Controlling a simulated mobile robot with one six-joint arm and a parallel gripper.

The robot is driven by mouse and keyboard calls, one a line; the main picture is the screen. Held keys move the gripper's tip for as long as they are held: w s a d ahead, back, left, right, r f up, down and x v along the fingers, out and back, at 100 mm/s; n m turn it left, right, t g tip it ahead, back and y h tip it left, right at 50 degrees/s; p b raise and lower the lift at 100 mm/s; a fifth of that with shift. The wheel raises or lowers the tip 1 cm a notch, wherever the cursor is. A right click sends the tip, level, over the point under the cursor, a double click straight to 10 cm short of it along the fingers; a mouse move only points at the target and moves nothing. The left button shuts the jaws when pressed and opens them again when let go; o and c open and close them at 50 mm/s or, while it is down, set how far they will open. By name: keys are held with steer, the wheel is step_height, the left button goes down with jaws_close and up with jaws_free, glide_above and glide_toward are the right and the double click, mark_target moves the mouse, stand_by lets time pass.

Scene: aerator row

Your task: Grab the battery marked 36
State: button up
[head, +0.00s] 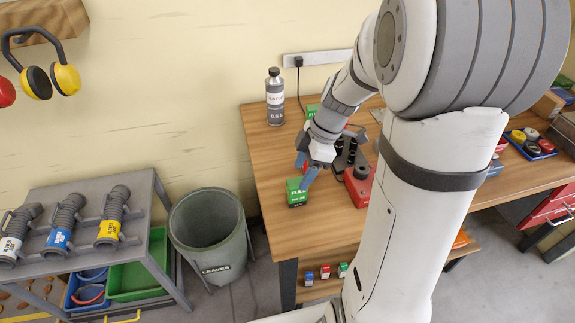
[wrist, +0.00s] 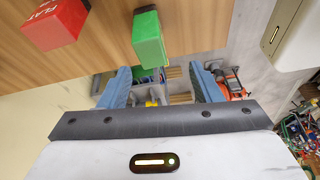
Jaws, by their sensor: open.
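A green battery (head: 297,192) stands near the table's front left edge in the head view. Its label seems to read FULL, with smaller marks below that I cannot read surely as 36. A green block (wrist: 148,40), likely this battery, shows in the wrist view, beyond the fingers and a little left of midway between them. My gripper (head: 305,170) is open and empty, its blue fingers close above and beside the green battery. The fingers also show in the wrist view (wrist: 161,82). A red block marked FLAT (wrist: 53,26) lies at the wrist view's upper left.
A dark rack (head: 345,152) and a red object (head: 358,187) stand right of the gripper on the wooden table (head: 268,165). A grey bottle (head: 275,98) stands at the back. A grey bin (head: 210,237) is left of the table. Several small blocks sit on a lower shelf.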

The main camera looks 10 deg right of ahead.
mark_target(298, 182)
steer(key=shift+w+d+f+n, duration=0.2)
steer(key=shift+w+f+n, duration=0.15)
steer(key=shift+w+n, duration=0.3)
steer(key=shift+f+n+y, duration=0.2)
steer(key=shift+n+y, duration=0.05)
steer(key=shift+y, duration=0.05)
steer(key=x, duration=0.2)
steer(key=p+x, duration=0.1)
steer(key=x, duration=0.2)
steer(key=p+x, duration=0.1)
steer(key=x, duration=0.1)
steer(key=shift+s+d+f, duration=0.15)
steer(key=shift+f, duration=0.25)
jaws_close()
